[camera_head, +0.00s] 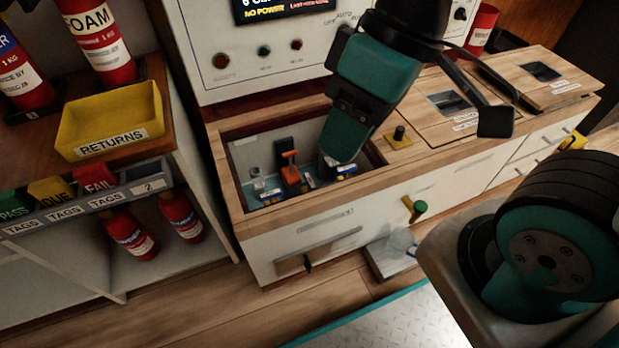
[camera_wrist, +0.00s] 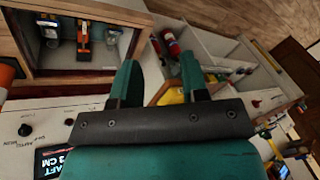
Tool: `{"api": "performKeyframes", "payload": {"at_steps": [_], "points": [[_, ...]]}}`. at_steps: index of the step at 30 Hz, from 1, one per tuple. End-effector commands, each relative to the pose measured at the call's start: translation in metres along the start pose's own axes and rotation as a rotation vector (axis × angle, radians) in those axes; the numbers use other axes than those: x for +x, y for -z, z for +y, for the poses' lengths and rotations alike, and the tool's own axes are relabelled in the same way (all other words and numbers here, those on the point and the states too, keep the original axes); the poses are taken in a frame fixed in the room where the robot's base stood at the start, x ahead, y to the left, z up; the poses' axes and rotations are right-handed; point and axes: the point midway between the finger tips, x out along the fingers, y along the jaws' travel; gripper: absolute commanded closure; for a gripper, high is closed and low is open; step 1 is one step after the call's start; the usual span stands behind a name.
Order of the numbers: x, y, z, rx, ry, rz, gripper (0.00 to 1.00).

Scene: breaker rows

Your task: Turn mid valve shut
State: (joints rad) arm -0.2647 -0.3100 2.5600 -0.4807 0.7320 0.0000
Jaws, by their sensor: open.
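The open bay (camera_head: 226,168) in the wooden counter holds a row of small fittings. The middle one, which I take as the mid valve (camera_head: 290,172), has an orange handle on a dark body. It also shows in the wrist view (camera_wrist: 83,38), between two paler fittings. I cannot tell whether the valve is open or shut. My gripper (camera_head: 345,145) hangs over the right part of the bay, right of the orange handle, and partly hides the right fitting. In the wrist view my gripper (camera_wrist: 160,78) has its two teal fingers apart with nothing between them.
A panel (camera_head: 270,60) with a screen and knobs stands behind the bay. A black knob (camera_head: 399,133) sits on the counter right of it. A green-tipped handle (camera_head: 419,207) projects from the front. The yellow returns tray (camera_head: 112,117) and red extinguishers (camera_head: 182,217) are at left.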

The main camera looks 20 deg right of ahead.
Motion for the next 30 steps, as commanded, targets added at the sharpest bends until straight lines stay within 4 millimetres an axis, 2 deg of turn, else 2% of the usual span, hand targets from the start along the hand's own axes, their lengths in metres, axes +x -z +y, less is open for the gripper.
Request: {"api": "performKeyframes", "payload": {"at_steps": [2, 5, 8, 12, 15, 19, 21, 24, 30], "points": [[0.002, 0.003, 0.003, 0.009, -0.003, -0.002, 0.6], [0.011, 0.016, 0.018, 0.061, -0.021, -0.014, 0.6], [0.031, 0.04, 0.051, 0.163, -0.063, -0.036, 0.6], [0.075, 0.078, 0.112, 0.339, -0.154, -0.07, 0.6], [0.11, 0.096, 0.153, 0.449, -0.224, -0.089, 0.6], [0.146, 0.108, 0.195, 0.549, -0.299, -0.106, 0.6], [0.159, 0.111, 0.209, 0.583, -0.327, -0.11, 0.6], [0.169, 0.112, 0.22, 0.607, -0.349, -0.113, 0.6], [0.192, 0.108, 0.228, 0.613, -0.354, -0.115, 0.6]]}}
